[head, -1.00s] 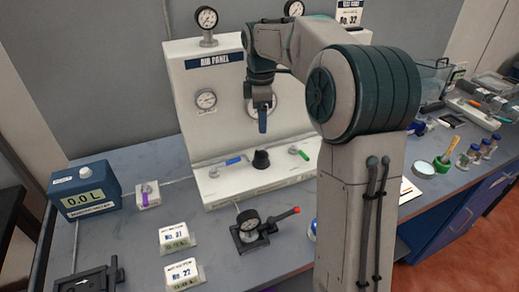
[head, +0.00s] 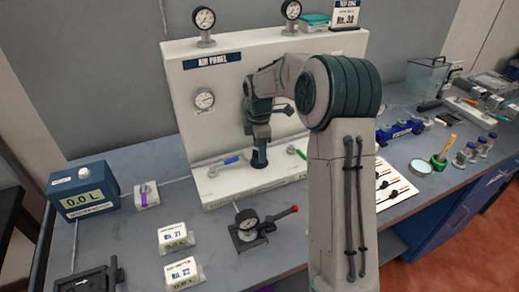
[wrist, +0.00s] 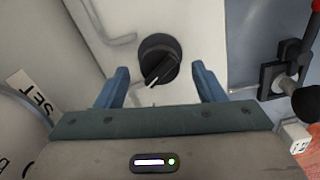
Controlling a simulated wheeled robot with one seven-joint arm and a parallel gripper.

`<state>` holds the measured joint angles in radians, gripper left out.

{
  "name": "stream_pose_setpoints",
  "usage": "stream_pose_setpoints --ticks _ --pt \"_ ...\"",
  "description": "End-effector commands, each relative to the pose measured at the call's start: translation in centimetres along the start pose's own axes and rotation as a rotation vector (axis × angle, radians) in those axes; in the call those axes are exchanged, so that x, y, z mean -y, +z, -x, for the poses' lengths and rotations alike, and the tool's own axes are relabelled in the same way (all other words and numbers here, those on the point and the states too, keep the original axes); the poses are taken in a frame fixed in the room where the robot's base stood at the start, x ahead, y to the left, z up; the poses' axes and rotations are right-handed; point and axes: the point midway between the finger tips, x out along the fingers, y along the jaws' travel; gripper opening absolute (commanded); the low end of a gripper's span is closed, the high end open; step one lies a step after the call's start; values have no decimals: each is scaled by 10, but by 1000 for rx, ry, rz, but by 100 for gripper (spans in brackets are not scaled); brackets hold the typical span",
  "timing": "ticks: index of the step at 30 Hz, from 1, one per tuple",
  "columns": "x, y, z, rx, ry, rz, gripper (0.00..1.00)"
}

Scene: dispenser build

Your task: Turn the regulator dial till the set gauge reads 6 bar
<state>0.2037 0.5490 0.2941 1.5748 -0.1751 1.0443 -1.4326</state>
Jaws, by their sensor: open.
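The regulator dial (wrist: 158,61) is a round black knob with a raised grip bar and a white pointer mark, which points down and slightly left in the wrist view. My gripper (wrist: 160,68) is open, with one blue finger on each side of the dial and visible gaps to it. In the head view, my gripper (head: 260,153) points down over the dial at the foot of the white air panel (head: 187,58). A SET label (wrist: 37,97) shows at the left in the wrist view. The set gauge's reading cannot be read; my arm covers part of the panel in the head view.
A blue-handled valve (head: 230,161) stands left of the dial and a green-handled one (head: 300,153) right of it. The blue 0.0 L box (head: 84,192) is far left.

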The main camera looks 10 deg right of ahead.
Motion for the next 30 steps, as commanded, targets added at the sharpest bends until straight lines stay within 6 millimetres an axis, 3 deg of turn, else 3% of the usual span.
stream_pose_setpoints --ticks 6,14,18,19,30 --pt "0 0 -14 0 0 1 63" --pt "0 0 -15 0 1 1 63" --pt "0 0 -15 0 1 1 24" --pt "0 0 -15 0 1 1 18" --pt "0 -1 -15 0 0 -42 18"
